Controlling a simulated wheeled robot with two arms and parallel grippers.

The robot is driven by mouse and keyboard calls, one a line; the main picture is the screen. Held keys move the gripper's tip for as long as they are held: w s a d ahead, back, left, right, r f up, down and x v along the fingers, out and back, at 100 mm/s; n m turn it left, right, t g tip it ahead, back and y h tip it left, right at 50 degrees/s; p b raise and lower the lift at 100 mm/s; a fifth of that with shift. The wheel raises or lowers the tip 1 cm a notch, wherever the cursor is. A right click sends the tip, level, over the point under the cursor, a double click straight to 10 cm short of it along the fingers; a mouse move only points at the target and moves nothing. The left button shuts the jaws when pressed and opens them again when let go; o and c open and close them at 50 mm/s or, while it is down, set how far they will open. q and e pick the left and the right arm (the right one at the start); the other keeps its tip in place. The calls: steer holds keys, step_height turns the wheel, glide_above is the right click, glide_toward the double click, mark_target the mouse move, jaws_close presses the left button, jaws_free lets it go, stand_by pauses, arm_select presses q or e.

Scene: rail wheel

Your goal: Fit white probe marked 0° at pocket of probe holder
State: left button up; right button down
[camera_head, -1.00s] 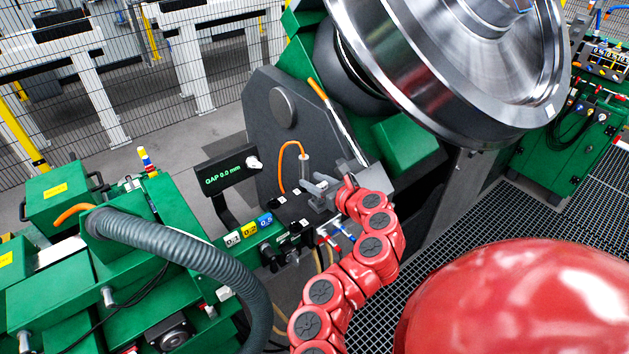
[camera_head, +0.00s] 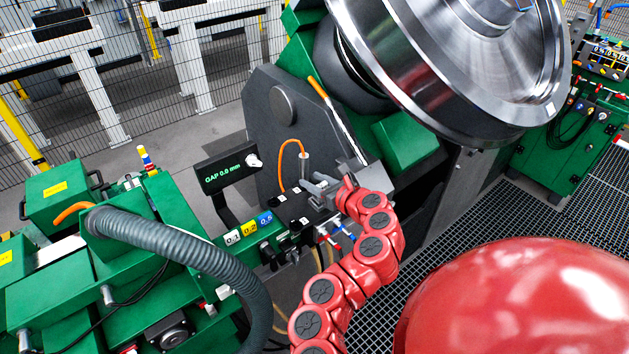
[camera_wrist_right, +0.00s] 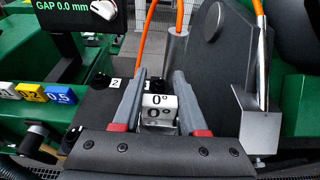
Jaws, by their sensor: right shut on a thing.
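My right gripper (camera_head: 322,184) is at the dark probe holder in the head view, below the grey upright plate. In the wrist view its two grey fingers (camera_wrist_right: 160,85) are shut on the white probe marked 0° (camera_wrist_right: 160,101), which sits between them. My left gripper is not in view.
A grey cylinder with an orange cable (camera_head: 304,163) stands close behind the gripper. A gap display (camera_head: 230,170) reads 0.0 mm at the left. White, yellow and blue gauge blocks (camera_head: 249,229) lie in front. The large metal wheel (camera_head: 470,70) hangs above right.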

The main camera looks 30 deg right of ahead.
steer(key=shift+f+b, duration=0.6)
steer(key=shift+f, duration=0.3)
steer(key=shift+c, duration=1.8)
jaws_free()
steer(key=shift+s+r, duration=0.1)
steer(key=p+v, duration=0.1)
steer(key=v, duration=0.1)
steer(key=p+v, duration=0.1)
steer(key=v, duration=0.2)
steer(key=p+v, duration=0.2)
steer(key=shift+r, duration=0.45)
steer(key=p+v, duration=0.4)
steer(key=v, duration=0.6)
steer(key=shift+f+p, duration=0.35)
